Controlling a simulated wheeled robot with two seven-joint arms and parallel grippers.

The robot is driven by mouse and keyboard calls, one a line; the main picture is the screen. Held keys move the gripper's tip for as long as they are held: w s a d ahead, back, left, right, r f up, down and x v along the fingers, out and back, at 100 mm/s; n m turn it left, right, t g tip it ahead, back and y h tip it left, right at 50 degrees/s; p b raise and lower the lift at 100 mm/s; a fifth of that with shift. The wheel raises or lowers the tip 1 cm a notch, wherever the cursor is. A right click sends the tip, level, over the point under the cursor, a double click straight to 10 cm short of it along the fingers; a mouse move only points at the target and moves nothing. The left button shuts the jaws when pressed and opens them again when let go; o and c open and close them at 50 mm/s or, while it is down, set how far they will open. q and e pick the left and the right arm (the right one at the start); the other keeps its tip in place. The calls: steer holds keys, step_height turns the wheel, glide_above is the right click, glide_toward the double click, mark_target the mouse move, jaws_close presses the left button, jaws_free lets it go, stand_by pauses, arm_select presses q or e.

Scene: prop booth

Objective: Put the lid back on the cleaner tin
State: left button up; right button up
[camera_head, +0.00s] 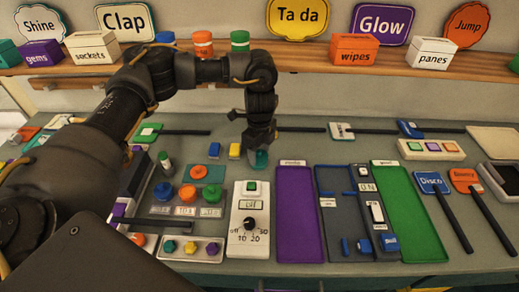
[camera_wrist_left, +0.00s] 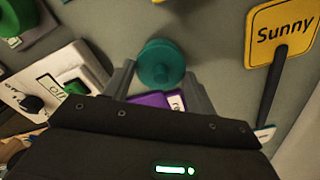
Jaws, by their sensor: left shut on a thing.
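My left gripper (camera_head: 261,142) points down over the middle of the table and is shut on a teal round piece (camera_head: 258,159). In the left wrist view this teal piece (camera_wrist_left: 162,60) shows as a disc with a smaller knob, lid-like, between the fingers (camera_wrist_left: 158,88). Whether it touches the table I cannot tell. No tin is readably marked as cleaner. Blue (camera_head: 166,37), orange (camera_head: 203,43) and green (camera_head: 240,41) round containers stand on the back shelf. My right gripper is not in view.
A white dial panel (camera_head: 249,240) and a purple tray (camera_head: 298,235) lie in front of the gripper. A Sunny sign (camera_wrist_left: 282,35) shows in the wrist view. Bare table lies around the teal piece.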

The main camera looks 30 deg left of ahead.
arm_select(q)
steer(key=shift+p, duration=0.3)
stand_by(0.6)
stand_by(0.4)
steer(key=o, duration=1)
steer(key=shift+o, duration=0.6)
steer(key=o, duration=0.3)
steer(key=shift+r, duration=0.1)
step_height(320, 180, up, 7)
steer(key=p, duration=0.8)
